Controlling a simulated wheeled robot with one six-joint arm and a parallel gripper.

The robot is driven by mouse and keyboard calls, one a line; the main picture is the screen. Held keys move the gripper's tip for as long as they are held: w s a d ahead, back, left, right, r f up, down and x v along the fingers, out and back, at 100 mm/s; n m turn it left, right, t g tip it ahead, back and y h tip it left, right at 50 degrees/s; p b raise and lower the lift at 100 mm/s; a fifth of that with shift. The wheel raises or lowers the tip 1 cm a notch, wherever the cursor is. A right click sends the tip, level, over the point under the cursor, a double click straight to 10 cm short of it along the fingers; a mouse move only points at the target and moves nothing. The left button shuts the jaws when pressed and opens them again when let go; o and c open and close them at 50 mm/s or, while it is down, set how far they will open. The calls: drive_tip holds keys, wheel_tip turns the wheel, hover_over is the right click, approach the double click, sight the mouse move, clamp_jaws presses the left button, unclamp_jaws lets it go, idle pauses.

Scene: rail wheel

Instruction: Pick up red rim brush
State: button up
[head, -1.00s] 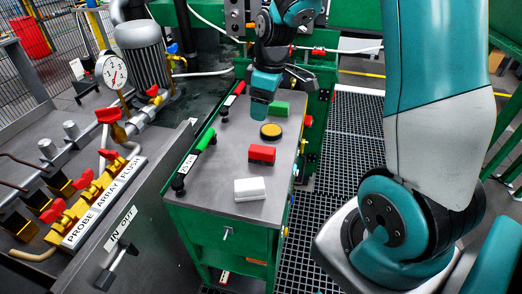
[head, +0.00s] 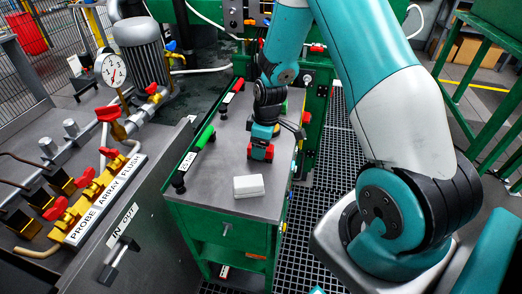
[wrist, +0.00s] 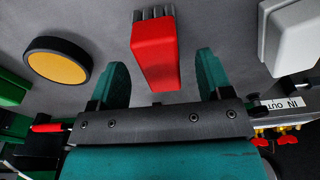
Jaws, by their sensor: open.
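The red rim brush (wrist: 155,52) is a red block with dark bristles along one end. It lies on the grey cart top (wrist: 215,22). In the wrist view it sits between the two teal fingers of my gripper (wrist: 161,80), with a gap on each side. In the head view the brush (head: 262,152) shows just below my gripper (head: 264,134), which covers part of it. My gripper is open and holds nothing.
A white block (head: 248,186) lies nearer on the cart top. A round black and yellow piece (wrist: 58,60) and a green block (wrist: 12,90) lie on the other side of the brush. Handles line the cart's left edge. The probe array bench (head: 105,195) stands to the left.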

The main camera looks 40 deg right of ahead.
drive_tip(key=shift+w+a+f, duration=0.1)
drive_tip(key=shift+f, duration=1.35)
drive_tip(key=c, duration=1)
drive_tip(key=shift+r, duration=0.1)
wheel_tip(320, 180, up, 20)
drive_tip(key=shift+f+b, duration=0.1)
drive_tip(key=shift+b, duration=0.2)
drive_tip(key=shift+o, duration=0.4)
